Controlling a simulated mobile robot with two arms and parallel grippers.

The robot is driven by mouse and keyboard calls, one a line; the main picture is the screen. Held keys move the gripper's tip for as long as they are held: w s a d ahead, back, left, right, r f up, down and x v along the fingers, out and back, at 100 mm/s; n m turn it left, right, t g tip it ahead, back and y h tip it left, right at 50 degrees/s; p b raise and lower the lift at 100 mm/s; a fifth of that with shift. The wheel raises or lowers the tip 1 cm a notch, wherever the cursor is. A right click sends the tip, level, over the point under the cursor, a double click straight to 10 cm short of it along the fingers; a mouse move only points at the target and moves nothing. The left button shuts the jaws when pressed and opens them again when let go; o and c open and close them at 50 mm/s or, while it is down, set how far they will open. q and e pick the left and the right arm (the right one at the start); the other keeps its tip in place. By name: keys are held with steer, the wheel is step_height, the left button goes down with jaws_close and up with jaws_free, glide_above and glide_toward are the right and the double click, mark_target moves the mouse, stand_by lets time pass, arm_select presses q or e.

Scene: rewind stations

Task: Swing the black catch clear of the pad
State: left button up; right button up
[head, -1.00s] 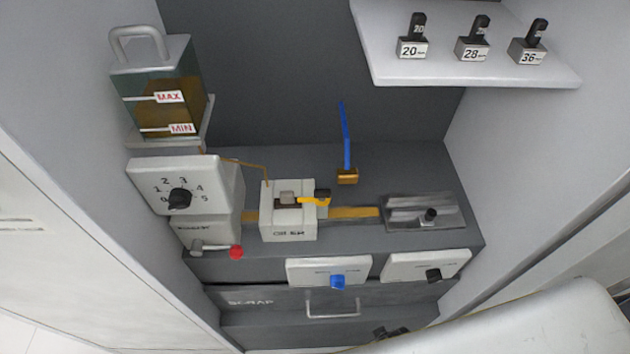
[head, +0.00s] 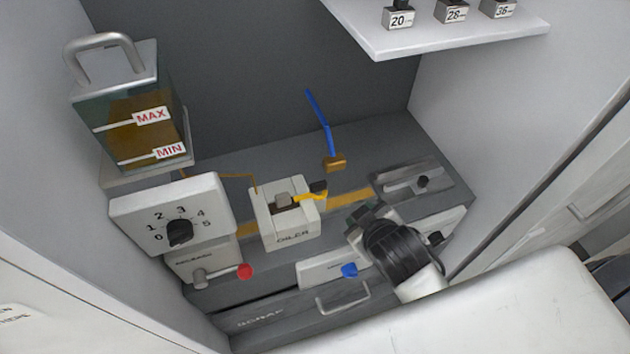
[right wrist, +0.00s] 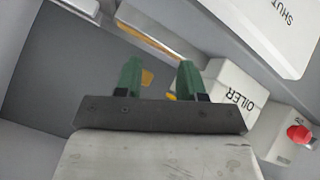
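The white block marked OILER (head: 290,230) stands on the grey bench and holds a grey pad (head: 284,199). A yellow arm (head: 308,197) with a black catch (head: 318,187) reaches over its right side beside the pad; I cannot tell whether they touch. In the right wrist view the OILER block (right wrist: 232,90) is partly behind the fingers and its catch is not clear. My right gripper (head: 358,212) is in front and to the right of the block, apart from it. Its green fingers (right wrist: 158,68) are spread, with nothing held between them. My left gripper is not in view.
A tank marked MAX and MIN (head: 130,110) and a dial box (head: 172,214) stand left. A red-knobbed lever (head: 244,271) is below. A blue rod with a brown block (head: 335,163) stands behind the block. A slotted plate (head: 412,180) lies right; a shelf (head: 440,30) hangs above.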

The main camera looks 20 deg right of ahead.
steer(key=w+a+r+n+t+y, duration=0.2)
steer(key=w+r+n+t, duration=0.2)
steer(key=r, duration=0.3)
steer(key=w+a+r+n+t+y, duration=0.25)
steer(key=w+r+n+t, duration=0.2)
steer(key=r, duration=0.35)
steer(key=s+a+r+n+g+y, duration=0.1)
steer(key=a+r+n+g+y, duration=0.55)
steer(key=n, duration=0.65)
steer(key=s+a+r+n+g+y, duration=0.25)
steer(key=a+n+y, duration=0.25)
steer(key=n+y, duration=0.65)
steer(key=n+g+h, duration=1)
steer(key=n+h, duration=0.6)
steer(key=h, duration=0.1)
glide_above(319, 183)
steer(key=d, duration=0.3)
step_height(319, 183, down, 13)
steer(key=p+x, duration=0.1)
steer(key=x, duration=0.5)
steer(key=shift+w+a+p, duration=0.15)
steer(key=shift+a+p, duration=0.05)
steer(key=shift+p, duration=0.2)
steer(key=shift+a+f, duration=0.2)
steer(key=shift+f, duration=0.4)
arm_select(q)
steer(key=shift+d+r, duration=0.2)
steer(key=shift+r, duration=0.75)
